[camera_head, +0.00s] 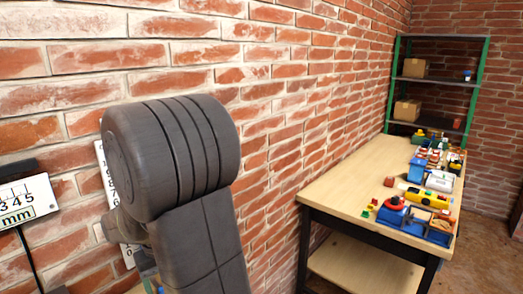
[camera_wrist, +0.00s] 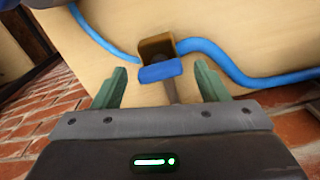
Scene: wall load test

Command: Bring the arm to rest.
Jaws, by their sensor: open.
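In the wrist view my gripper (camera_wrist: 161,78) is open, its two green fingers apart. A small brown bracket-like piece with a blue front (camera_wrist: 160,72) shows between the fingers, beyond or at their tips. I cannot tell whether a finger touches it. It stands against a pale wooden board (camera_wrist: 215,25). In the head view my dark grey arm fills the lower left, close to the brick wall, and hides what lies behind it. My gripper cannot be made out there.
A blue cable (camera_wrist: 220,62) runs across the board. A brick wall (camera_head: 290,100) runs along my left. A gauge plate marked mm (camera_head: 25,200) is at the far left. A workbench (camera_head: 335,190) holds several toys and parts. A shelf (camera_head: 435,82) with boxes stands behind it.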

